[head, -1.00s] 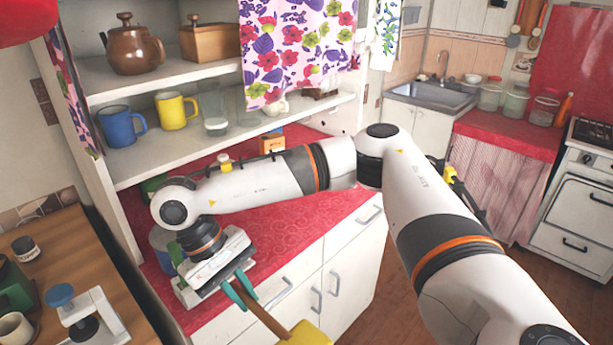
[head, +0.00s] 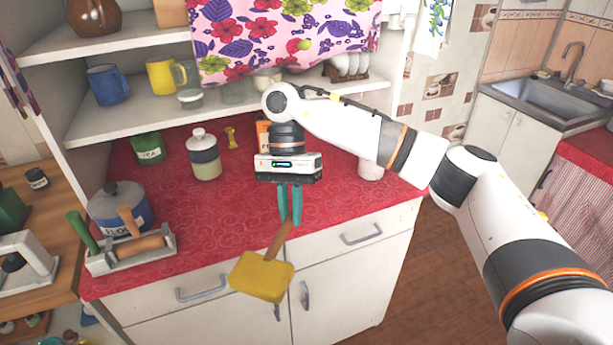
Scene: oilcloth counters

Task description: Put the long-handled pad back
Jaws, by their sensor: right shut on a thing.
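The long-handled pad is a yellow block (head: 262,277) on a brown wooden handle (head: 279,240). My right gripper (head: 290,222) has its teal fingers shut on the upper end of the handle. The pad hangs tilted, its yellow head in front of the cabinet drawers and below the counter's front edge. A white utensil holder (head: 131,257) stands at the left front of the red counter (head: 220,228). Wooden-handled and green-handled items lie in it. My left gripper is not in view.
A blue flour pot (head: 120,208) stands behind the holder. A green tea tin (head: 149,148), a lidded jar (head: 203,155) and an orange box (head: 263,133) stand farther back. The counter's middle front is clear. A shelf (head: 130,120) overhangs the back.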

